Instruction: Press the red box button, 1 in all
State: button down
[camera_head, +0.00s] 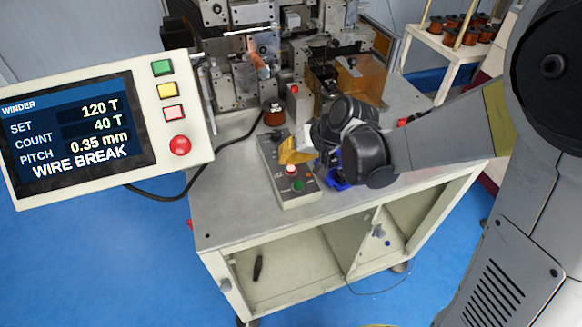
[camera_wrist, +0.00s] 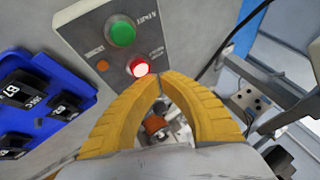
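The grey control box (camera_head: 275,165) lies on the machine table. Its red button (camera_head: 291,169) glows and sits just behind a green button (camera_head: 297,186). In the wrist view, the lit red button (camera_wrist: 138,67) is beside my fingertips, a little to their left, and the green button (camera_wrist: 121,33) is farther up. My gripper (camera_head: 289,160) is over the box by the red button. Its yellow fingers (camera_wrist: 160,74) arch together with the tips meeting, and nothing shows between the tips. I cannot tell whether they touch the button.
A blue tray (camera_wrist: 40,125) with black parts lies beside the box, partly hidden by my arm in the head view. A copper spool (camera_head: 274,112) stands behind the box. The winding machine (camera_head: 240,70) fills the back. A pendant (camera_head: 198,120) reads WIRE BREAK.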

aim_at(287, 168)
dwell(0.4)
jog(key=shift+f+b, duration=0.45)
jog(key=shift+f+b, duration=0.4)
dwell(0.5)
jog(key=shift+r, duration=0.1)
jog(key=shift+r+p, duration=0.65)
jog(key=shift+r, duration=0.1)
notch_tip(287, 168, up, 5)
jog(key=p, duration=0.4)
jog(key=shift+r, duration=0.1)
dwell(0.8)
